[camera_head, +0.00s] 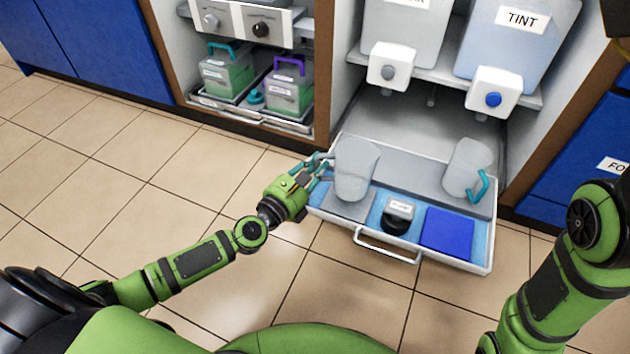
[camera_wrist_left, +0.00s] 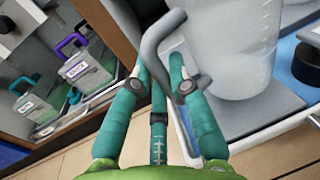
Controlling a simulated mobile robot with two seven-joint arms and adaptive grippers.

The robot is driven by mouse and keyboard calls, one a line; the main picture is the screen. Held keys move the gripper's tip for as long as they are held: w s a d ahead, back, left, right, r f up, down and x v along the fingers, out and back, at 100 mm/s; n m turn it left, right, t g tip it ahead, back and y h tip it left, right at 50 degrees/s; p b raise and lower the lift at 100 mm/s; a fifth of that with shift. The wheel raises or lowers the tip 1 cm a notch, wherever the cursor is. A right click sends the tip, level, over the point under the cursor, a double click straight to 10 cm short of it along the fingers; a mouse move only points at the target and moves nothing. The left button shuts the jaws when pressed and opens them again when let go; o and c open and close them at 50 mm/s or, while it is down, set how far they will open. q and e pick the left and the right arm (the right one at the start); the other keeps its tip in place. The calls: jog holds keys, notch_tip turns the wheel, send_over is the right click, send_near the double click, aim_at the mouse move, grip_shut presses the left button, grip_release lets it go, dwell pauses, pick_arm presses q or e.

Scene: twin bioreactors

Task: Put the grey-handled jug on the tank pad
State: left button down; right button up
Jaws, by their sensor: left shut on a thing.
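The grey-handled jug (camera_head: 356,168) is a clear, upright vessel at the left end of the open drawer. In the left wrist view, the jug (camera_wrist_left: 235,45) shows large, with its grey handle (camera_wrist_left: 160,40) between my fingers. My left gripper (camera_head: 321,166) is shut on that handle from the left side. A grey square pad (camera_head: 341,208) lies under the jug, and a blue square pad (camera_head: 447,232) lies at the drawer's right. I cannot tell which is the tank pad, nor whether the jug's base touches the grey one. My right gripper is out of view.
A teal-handled jug (camera_head: 467,168) stands at the drawer's back right. A small black-based labelled item (camera_head: 398,216) sits between the pads. Two tanks with a grey tap (camera_head: 389,72) and a blue tap (camera_head: 493,99) overhang the drawer. Lidded boxes (camera_head: 289,92) fill the left cabinet.

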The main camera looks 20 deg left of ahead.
pick_arm(q)
notch_tip(320, 180, down, 4)
jog(key=b, duration=0.3)
jog(key=shift+r, duration=0.25)
jog(key=shift+f, duration=0.3)
jog(key=c, duration=1.2)
grip_release()
jog(key=shift+r, duration=0.1)
jog(key=shift+r, duration=0.25)
jog(key=p+v, duration=0.2)
jog(key=v, duration=1)
jog(key=shift+f, duration=0.1)
